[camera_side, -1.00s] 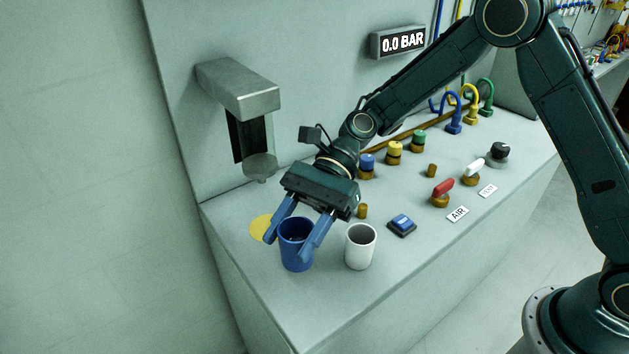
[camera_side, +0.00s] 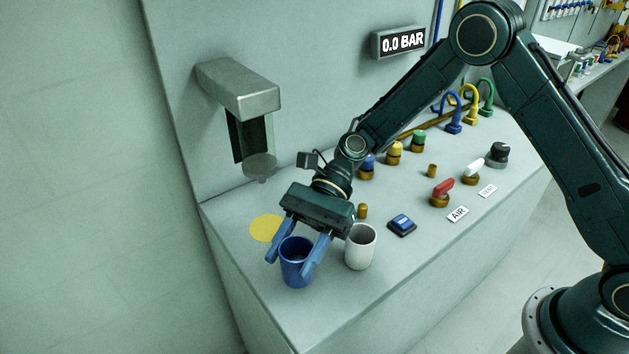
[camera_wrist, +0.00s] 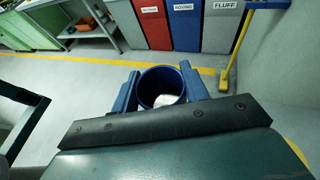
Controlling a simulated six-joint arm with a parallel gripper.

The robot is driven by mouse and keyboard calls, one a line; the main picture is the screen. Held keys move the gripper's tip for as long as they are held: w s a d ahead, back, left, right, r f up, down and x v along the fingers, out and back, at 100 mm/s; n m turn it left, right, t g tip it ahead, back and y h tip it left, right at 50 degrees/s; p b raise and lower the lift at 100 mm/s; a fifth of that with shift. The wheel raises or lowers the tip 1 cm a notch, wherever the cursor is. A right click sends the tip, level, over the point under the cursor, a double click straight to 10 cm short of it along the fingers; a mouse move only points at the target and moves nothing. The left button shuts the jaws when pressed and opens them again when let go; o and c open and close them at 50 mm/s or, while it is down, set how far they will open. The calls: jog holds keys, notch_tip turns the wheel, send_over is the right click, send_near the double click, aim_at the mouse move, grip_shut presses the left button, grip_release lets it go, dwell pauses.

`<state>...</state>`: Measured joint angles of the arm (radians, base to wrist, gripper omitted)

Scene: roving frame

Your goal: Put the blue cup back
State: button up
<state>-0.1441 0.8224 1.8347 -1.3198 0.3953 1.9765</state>
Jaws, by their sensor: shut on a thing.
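The blue cup (camera_side: 296,264) is upright between the two blue fingers of my gripper (camera_side: 299,256), near the bench's front left edge in the side view. The fingers are shut on it from both sides. In the wrist view the blue cup (camera_wrist: 160,87) shows its open mouth between the fingers, with something pale inside. I cannot tell whether its base touches the bench. A white cup (camera_side: 360,247) stands upright just to the right of my gripper. A yellow disc (camera_side: 266,228) lies uncovered on the bench behind the blue cup.
A grey dispenser (camera_side: 240,88) hangs on the wall above the yellow disc. A blue button (camera_side: 402,224), a red-handled valve (camera_side: 442,192) and several coloured knobs are to the right. The bench (camera_side: 340,310) is bare at its front.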

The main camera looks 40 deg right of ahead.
aim_at(305, 250)
jog(key=shift+f, duration=1.9)
jog(key=shift+f, duration=0.2)
jog(key=o, duration=1.1)
jog(key=shift+c, duration=0.2)
jog(key=shift+r, duration=0.15)
jog(key=shift+d+r, duration=0.1)
jog(key=v, duration=1.1)
jog(key=shift+d+r, duration=0.2)
jog(key=shift+d, duration=0.1)
jog(key=shift+w+r, duration=0.1)
